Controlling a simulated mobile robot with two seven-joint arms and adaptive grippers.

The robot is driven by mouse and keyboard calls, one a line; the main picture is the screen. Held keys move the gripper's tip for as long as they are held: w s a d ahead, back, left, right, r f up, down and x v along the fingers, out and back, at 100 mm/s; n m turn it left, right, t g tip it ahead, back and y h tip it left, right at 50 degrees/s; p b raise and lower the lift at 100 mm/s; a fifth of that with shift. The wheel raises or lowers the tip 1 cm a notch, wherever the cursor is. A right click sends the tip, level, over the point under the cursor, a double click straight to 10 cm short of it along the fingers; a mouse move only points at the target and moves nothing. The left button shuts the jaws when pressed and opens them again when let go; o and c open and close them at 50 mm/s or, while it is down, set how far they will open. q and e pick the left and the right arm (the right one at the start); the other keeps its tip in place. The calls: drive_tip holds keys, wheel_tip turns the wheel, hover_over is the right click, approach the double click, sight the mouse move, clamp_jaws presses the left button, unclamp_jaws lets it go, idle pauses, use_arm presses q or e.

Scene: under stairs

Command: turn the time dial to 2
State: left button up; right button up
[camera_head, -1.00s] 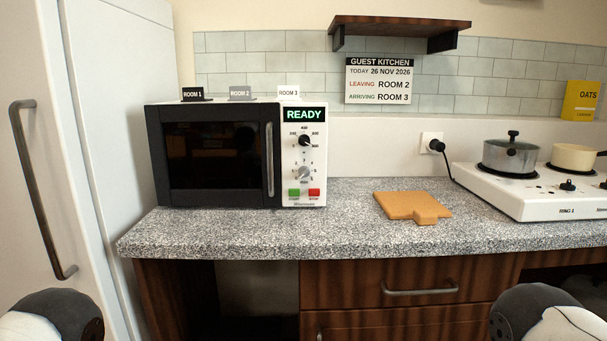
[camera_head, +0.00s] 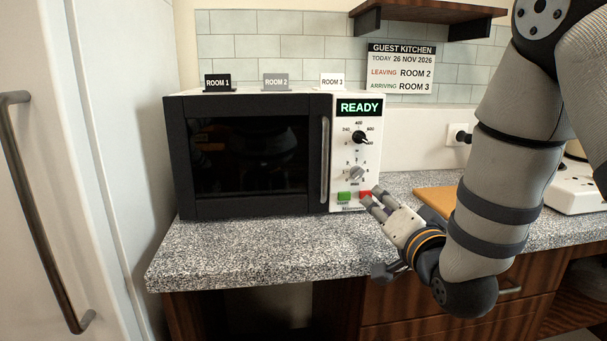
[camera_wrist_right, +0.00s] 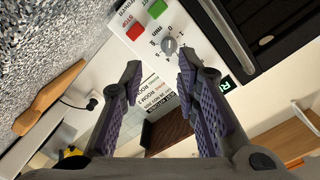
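The microwave (camera_head: 250,101) stands on the counter with its door shut and its display reading READY. The time dial is the grey lower knob (camera_head: 356,172), marked MIN, on its white panel; its exact setting is too small to read. A black knob (camera_head: 358,137) sits above it. My right gripper (camera_head: 372,197) is at the panel's lower right, below the grey dial and partly over the red button. In the right wrist view the gripper (camera_wrist_right: 158,72) is open and empty, with the grey dial (camera_wrist_right: 169,45) beyond its fingertips, apart from them. My left gripper is not in view.
The green START button (camera_head: 344,196) and red STOP button (camera_head: 366,194) lie just under the dial. A wooden board (camera_head: 437,199) lies on the counter behind my right arm. The white hob (camera_head: 573,190) is at the right. The counter's front left (camera_head: 230,250) is clear.

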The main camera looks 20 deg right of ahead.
sight(362, 173)
drive_tip(key=shift+t, duration=0.3)
drive_tip(key=x, duration=0.4)
drive_tip(key=r+b+x, duration=0.1)
drive_tip(key=x, duration=0.7)
drive_tip(key=shift+w+d+r+b, duration=0.2)
drive_tip(key=shift+r+b, duration=0.1)
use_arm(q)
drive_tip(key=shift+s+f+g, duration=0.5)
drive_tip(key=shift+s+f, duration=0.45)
use_arm(e)
drive_tip(key=shift+w+r, duration=0.1)
drive_tip(key=shift+c, duration=0.3)
drive_tip(key=shift+m, duration=0.3)
clamp_jaws()
